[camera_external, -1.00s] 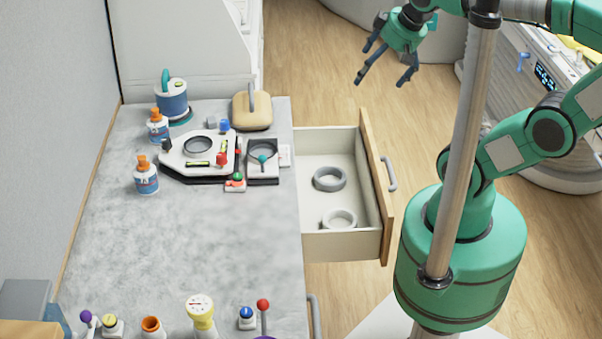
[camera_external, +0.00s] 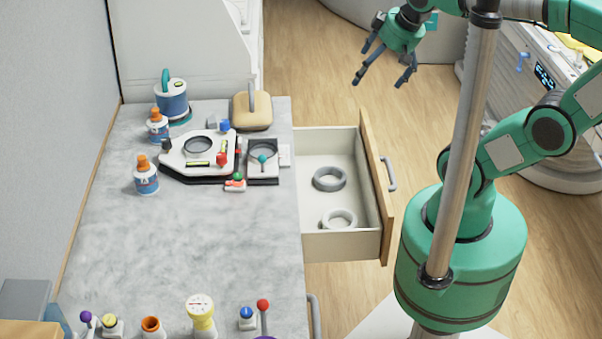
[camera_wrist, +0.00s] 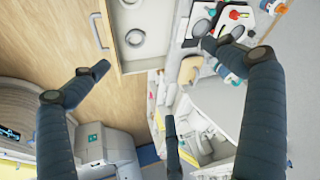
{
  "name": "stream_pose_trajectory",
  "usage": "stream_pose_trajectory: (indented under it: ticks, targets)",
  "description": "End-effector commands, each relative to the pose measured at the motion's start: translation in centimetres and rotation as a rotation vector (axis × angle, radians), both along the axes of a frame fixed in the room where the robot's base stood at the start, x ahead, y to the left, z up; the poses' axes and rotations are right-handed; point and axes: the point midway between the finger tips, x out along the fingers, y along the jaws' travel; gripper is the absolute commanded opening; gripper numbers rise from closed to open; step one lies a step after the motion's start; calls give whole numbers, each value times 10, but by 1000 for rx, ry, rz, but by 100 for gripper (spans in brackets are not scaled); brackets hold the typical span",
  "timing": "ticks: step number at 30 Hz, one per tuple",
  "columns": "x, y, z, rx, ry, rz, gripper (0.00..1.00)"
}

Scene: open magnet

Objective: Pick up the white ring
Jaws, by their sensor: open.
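In the wrist view the grey ring (camera_wrist: 135,46) shows whole, and a pale ring (camera_wrist: 130,2) is cut off by the top edge. My gripper (camera_external: 384,80) is up high, beyond the drawer and to its right, with its fingers spread and empty. In the wrist view its fingers (camera_wrist: 158,62) are wide apart with nothing between them.
The drawer (camera_external: 313,245) is pulled out right of the grey counter (camera_external: 215,240). The counter holds bottles (camera_external: 147,182), a white device (camera_external: 185,163), a tan block (camera_external: 252,118) and several small instruments along the near edge. Wooden floor (camera_external: 315,80) is open beyond the drawer.

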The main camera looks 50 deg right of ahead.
Motion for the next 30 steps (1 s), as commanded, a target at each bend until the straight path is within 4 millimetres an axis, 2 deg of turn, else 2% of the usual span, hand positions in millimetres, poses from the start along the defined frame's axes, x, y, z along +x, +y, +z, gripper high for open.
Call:
stream_pose_trajectory:
  ticks: [5,11,15,21,26,30]
  targets:
    - [20,0,-21,8,42,-17,100]
    - [56,0,-68,26,115,-56,100]
    - [80,0,-113,38,176,-91,100]
    - [102,0,-186,51,258,-139,100]
    - [107,0,-249,60,326,-181,100]
    - [103,0,-307,65,384,-217,100]
